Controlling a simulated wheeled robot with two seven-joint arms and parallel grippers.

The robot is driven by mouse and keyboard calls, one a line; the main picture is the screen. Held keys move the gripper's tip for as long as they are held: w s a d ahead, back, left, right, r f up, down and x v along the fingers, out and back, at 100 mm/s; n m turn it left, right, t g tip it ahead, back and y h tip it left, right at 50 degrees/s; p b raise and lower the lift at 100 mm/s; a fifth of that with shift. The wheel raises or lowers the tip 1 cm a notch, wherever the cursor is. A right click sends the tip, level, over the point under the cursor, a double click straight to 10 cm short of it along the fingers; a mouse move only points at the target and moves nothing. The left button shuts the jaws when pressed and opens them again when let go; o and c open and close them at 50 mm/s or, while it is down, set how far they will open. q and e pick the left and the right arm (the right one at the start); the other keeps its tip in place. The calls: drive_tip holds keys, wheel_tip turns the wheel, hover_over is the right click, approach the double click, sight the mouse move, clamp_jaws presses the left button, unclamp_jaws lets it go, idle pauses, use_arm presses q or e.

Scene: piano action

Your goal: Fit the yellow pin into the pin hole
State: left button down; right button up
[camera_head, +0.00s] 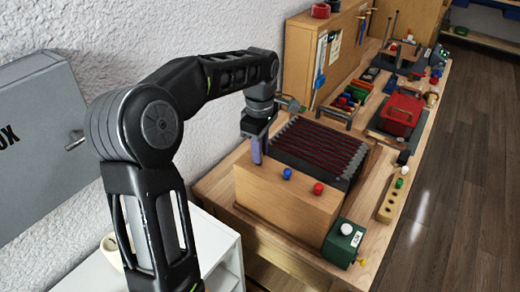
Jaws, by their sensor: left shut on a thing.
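My left gripper (257,157) points down over the top of the wooden piano-action block (290,205), near its back left end. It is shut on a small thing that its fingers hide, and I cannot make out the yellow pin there. A blue pin (287,173) and a red pin (318,188) stand in the block's top, in a row to the right of the gripper. I cannot see a pin hole at the fingertips. My right gripper is not in view.
A dark ribbed panel with red strips (320,148) lies behind the block. A green box (343,243) stands at its right. A wooden pin rack (387,209) with a green-topped pin (399,183) is farther right. A red case (402,113) sits behind.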

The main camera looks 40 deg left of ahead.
use_arm(q)
drive_tip(key=shift+f, duration=0.4)
idle(0.4)
idle(0.4)
drive_tip(key=c, duration=1.2)
unclamp_jaws()
drive_tip(key=shift+o, duration=0.4)
drive_tip(key=shift+o, duration=0.6)
drive_tip(key=shift+r, duration=0.15)
